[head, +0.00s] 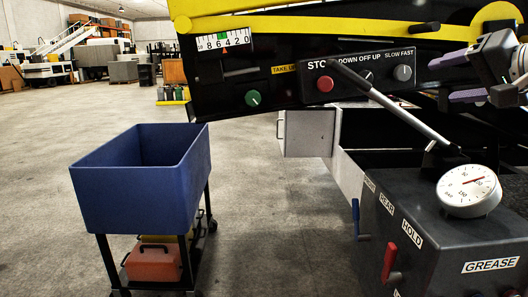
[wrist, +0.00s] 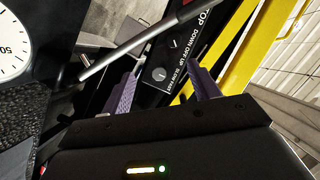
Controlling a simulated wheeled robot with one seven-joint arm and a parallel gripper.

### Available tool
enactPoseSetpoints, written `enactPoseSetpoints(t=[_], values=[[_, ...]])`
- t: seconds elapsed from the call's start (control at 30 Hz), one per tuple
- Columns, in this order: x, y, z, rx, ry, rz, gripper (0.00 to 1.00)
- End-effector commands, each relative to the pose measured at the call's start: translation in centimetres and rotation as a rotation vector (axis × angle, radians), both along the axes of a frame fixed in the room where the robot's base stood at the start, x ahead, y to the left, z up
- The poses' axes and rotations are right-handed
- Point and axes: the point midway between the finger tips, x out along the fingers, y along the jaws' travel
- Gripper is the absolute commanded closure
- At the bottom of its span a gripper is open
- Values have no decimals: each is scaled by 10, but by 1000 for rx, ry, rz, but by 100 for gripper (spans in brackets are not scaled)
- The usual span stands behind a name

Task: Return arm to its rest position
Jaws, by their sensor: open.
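My gripper (head: 469,94) is at the right edge of the head view, beside the loader's control panel. In the wrist view its two purple fingers (wrist: 160,88) stand apart with nothing between them. The black control panel (head: 350,71) lies beyond the fingers, and it also shows in the wrist view (wrist: 170,62). It carries a red knob, a grey knob and the words STOP, DOWN OFF UP and SLOW FAST. A long grey lever (head: 395,105) slants across in front of the panel. It passes near the fingers in the wrist view (wrist: 140,42).
A dark box (head: 440,245) with a round gauge (head: 468,190), a red lever (head: 390,263) and a blue lever (head: 356,218) stands at lower right. A blue bin cart (head: 140,195) stands at left. A yellow rail (head: 330,22) crosses above. The floor between cart and loader is clear.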

Motion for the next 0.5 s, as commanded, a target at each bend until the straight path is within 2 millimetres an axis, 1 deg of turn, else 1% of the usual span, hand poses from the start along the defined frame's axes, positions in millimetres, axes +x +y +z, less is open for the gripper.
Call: enactPoseSetpoints(t=[0.03,0.27,0.37,0.47,0.5], values=[[-1,6,-6,2,14,4,39],[-7,25,-34,-3,87,9,39],[-11,38,-53,-12,132,17,39],[-18,54,-77,-29,186,25,39],[-21,62,-88,-40,211,31,39]])
